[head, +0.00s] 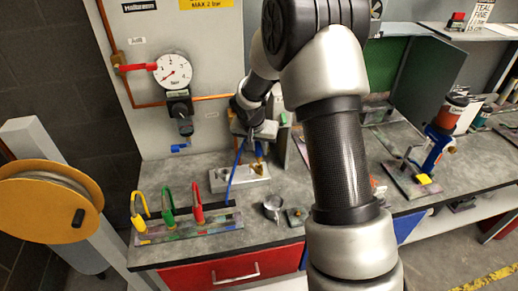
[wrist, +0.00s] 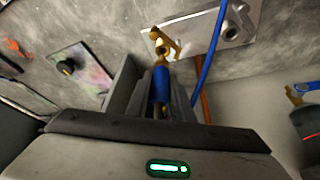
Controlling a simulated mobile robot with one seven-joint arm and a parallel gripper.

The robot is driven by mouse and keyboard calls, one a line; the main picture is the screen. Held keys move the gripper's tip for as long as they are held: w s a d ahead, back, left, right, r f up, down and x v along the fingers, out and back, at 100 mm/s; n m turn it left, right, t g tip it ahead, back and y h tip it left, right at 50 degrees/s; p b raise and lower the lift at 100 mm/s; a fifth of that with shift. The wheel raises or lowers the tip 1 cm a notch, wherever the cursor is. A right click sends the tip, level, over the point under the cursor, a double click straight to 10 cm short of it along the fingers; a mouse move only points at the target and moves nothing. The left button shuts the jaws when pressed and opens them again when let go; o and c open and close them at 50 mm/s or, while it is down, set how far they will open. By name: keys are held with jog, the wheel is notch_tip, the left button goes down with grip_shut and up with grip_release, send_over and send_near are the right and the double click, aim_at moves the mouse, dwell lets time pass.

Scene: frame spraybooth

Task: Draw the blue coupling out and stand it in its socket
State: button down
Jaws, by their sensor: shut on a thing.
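My gripper (wrist: 160,92) is shut on the blue coupling (wrist: 161,84), which sits between its two fingers in the wrist view. Brass parts (wrist: 160,42) show just beyond the coupling's far end, close to a pale metal block (wrist: 236,22) with a round hole. I cannot tell whether the coupling touches the brass parts. In the head view my gripper (head: 260,146) is above the metal block (head: 222,183), at the back of the bench, and the coupling is mostly hidden. A blue hose (head: 237,170) runs down beside the block; it also crosses the wrist view (wrist: 208,55).
A rack (head: 190,232) with yellow, green and red looped pieces stands at the front left. A small cup (head: 272,207) and a plate with a dark knob (head: 297,215) are near the front edge.

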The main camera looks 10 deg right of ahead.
jog(key=shift+r+p, duration=0.45)
jog(key=shift+r, duration=0.65)
jog(key=shift+s, duration=0.1)
jog(key=s+a+n+y, duration=0.1)
jog(key=s+n, duration=0.4)
jog(key=s, duration=1)
jog(key=shift+s+r+t+y, duration=0.3)
jog(key=shift+r+y, duration=0.15)
jog(key=shift+y, duration=0.15)
jog(key=shift+w+a+f, duration=0.1)
jog(key=shift+a, duration=0.05)
